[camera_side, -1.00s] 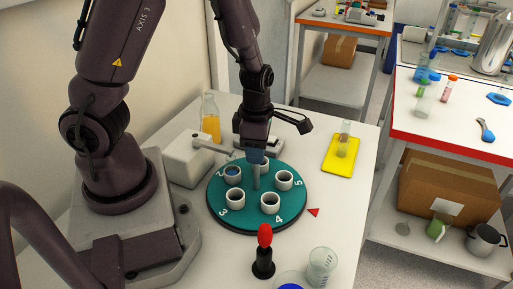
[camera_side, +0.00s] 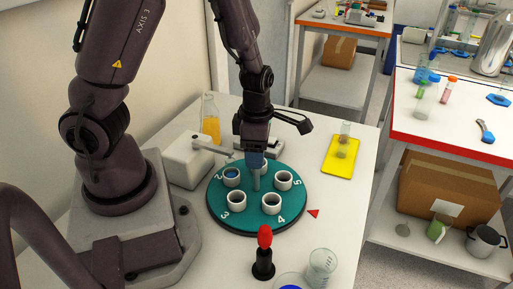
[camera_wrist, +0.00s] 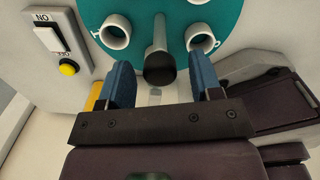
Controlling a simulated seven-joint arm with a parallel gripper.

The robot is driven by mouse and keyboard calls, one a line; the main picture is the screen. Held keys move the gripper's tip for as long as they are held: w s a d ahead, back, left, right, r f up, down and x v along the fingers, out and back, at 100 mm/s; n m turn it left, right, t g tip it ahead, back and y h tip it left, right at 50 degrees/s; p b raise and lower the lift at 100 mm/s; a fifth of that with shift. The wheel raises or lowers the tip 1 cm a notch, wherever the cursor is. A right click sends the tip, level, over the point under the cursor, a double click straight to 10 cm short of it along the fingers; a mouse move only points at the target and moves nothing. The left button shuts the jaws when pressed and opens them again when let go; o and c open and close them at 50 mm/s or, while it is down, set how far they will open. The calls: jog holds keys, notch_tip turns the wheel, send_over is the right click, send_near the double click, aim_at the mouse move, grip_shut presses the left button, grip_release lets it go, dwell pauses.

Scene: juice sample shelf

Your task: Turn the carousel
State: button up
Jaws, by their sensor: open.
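The carousel (camera_side: 256,220) is a round teal disc on the white table, bearing several white cups beside printed numbers. The cup at number 2 (camera_side: 232,177) looks blue inside; the cup near number 4 (camera_side: 272,203) looks dark inside. A grey post (camera_side: 256,181) stands upright near the disc's middle. In the wrist view the post (camera_wrist: 159,45) has a dark round end. My gripper (camera_side: 255,160) points down over the disc at the post. Its blue fingers (camera_wrist: 163,80) are apart, one on each side of the post's end, with gaps showing. A red triangle (camera_side: 314,213) lies right of the disc.
A red-topped black stand (camera_side: 264,255) and a glass beaker (camera_side: 321,266) stand in front. An orange-filled bottle (camera_side: 210,120) and a white box (camera_side: 188,163) are behind left. A yellow mat (camera_side: 341,155) with a glass lies right. A switch panel (camera_wrist: 55,45) shows in the wrist view.

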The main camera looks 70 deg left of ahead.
jog(key=shift+r, duration=0.15)
notch_tip(320, 180, up, 13)
dwell(0.4)
jog(key=s+d+r+m+t, duration=0.2)
jog(key=s+r+m, duration=0.2)
jog(key=m, duration=1.1)
jog(key=s+d+r+m+t, duration=0.3)
jog(key=s+r+m, duration=0.1)
jog(key=m, duration=1.1)
jog(key=shift+r+t, duration=0.3)
jog(key=shift+r, duration=0.6)
